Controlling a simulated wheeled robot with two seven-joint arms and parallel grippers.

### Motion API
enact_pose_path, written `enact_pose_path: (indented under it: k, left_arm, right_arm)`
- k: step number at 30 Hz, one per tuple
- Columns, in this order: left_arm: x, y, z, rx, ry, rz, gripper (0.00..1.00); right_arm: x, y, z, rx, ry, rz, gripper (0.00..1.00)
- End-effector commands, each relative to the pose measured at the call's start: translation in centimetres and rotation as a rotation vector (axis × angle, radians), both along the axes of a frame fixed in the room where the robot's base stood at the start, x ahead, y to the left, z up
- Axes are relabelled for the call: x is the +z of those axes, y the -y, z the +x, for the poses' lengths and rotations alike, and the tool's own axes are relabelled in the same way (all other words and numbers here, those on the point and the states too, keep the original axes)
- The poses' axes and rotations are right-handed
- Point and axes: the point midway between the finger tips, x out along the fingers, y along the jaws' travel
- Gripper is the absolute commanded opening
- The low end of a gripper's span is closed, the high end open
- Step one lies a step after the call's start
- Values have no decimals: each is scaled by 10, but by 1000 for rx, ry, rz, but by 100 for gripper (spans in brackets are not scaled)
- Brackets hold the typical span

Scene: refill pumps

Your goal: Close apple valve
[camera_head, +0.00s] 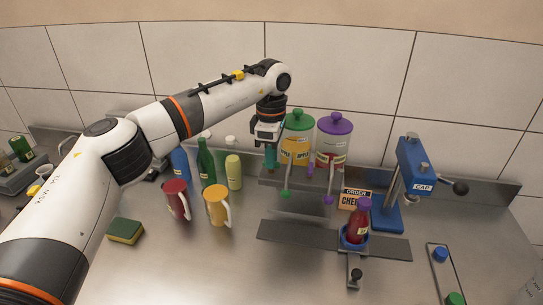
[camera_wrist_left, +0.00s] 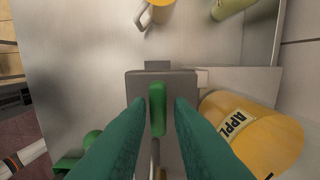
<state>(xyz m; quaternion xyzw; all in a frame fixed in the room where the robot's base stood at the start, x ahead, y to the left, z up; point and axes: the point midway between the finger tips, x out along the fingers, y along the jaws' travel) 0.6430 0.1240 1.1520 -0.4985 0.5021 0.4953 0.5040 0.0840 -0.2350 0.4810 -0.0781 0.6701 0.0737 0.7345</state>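The apple dispenser (camera_head: 300,158) is a yellow jar with a green lid, at the back in the head view. A green valve handle (camera_wrist_left: 157,110) lies against a grey block in the left wrist view. My left gripper (camera_head: 270,166) hangs just left of the apple jar. Its teal fingers (camera_wrist_left: 160,103) are open, one on each side of the green handle, with gaps visible; I cannot tell whether they are level with it. A green knob (camera_head: 286,193) hangs below the jar. My right gripper is not visible.
A purple-lidded jar (camera_head: 333,140) stands right of the apple jar. A red bottle (camera_head: 357,226) stands in a blue holder in front. Red (camera_head: 175,199) and yellow (camera_head: 216,205) mugs, bottles and a sponge (camera_head: 126,230) are left. A blue capper (camera_head: 415,165) stands right.

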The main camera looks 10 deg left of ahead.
Motion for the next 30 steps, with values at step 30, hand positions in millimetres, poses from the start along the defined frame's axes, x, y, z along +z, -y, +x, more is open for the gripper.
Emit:
enact_pose_path:
  k: [30]
  left_arm:
    - [106, 0, 0, 2, -1, 0, 34]
  right_arm:
    - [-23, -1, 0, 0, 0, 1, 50]
